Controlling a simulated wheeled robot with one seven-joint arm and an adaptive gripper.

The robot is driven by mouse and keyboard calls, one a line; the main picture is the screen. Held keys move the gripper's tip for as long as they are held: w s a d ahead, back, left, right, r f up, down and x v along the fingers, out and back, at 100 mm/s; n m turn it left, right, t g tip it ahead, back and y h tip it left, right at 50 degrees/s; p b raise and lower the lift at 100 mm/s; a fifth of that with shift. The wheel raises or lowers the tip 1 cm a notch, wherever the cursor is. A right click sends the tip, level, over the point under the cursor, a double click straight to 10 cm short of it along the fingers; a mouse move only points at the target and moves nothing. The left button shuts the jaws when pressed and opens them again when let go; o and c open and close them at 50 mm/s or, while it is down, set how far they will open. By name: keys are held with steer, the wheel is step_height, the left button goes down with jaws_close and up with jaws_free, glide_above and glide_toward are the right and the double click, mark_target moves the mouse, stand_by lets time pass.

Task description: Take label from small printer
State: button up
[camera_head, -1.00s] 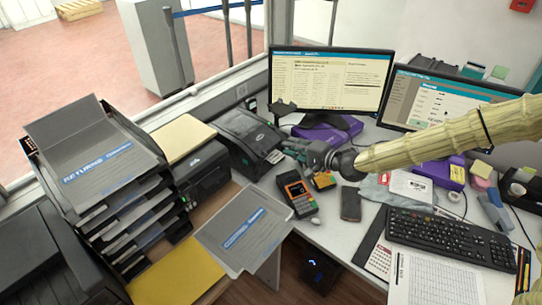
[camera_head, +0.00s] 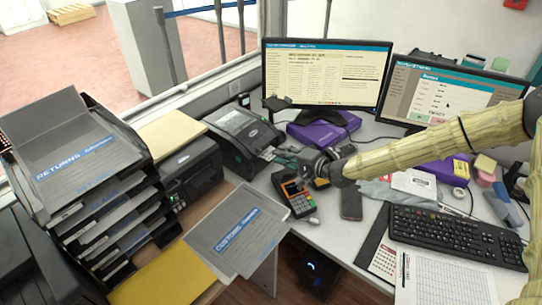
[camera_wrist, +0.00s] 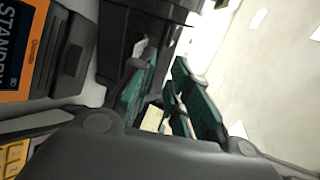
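The small printer (camera_head: 238,135) is black and stands left of the monitor in the head view. A white label (camera_head: 269,153) sticks out of its front, on the side facing my gripper (camera_head: 284,157). My gripper is just right of the label, above the counter and behind the card terminal. In the wrist view, its teal fingers (camera_wrist: 166,56) stand apart, with dark printer housing (camera_wrist: 122,30) beyond the left finger. A small pale piece (camera_wrist: 140,46) shows by the left fingertip; I cannot tell whether it is the label. I see nothing clamped between the fingers.
The card terminal (camera_head: 294,195) with an orange screen lies just below my gripper; the wrist view shows it close at left (camera_wrist: 18,55). A purple box (camera_head: 325,128) sits behind. A phone (camera_head: 351,204) and keyboard (camera_head: 455,238) lie right. A paper-tray stack (camera_head: 110,215) stands left.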

mark_target(278, 170)
steer(key=f, duration=0.1)
steer(key=f+b, duration=0.1)
steer(key=f, duration=0.2)
steer(key=shift+w+a, duration=0.2)
steer(key=shift+a, duration=0.05)
steer(key=shift+w+a+f+b, duration=0.4)
steer(key=shift+a+b, duration=0.1)
steer(key=shift+b, duration=0.25)
steer(key=shift+b+x, duration=0.7)
steer(key=shift+x, duration=0.35)
steer(key=shift+a+r, duration=0.1)
steer(key=shift+r, duration=0.05)
steer(key=shift+c, duration=0.4)
jaws_close()
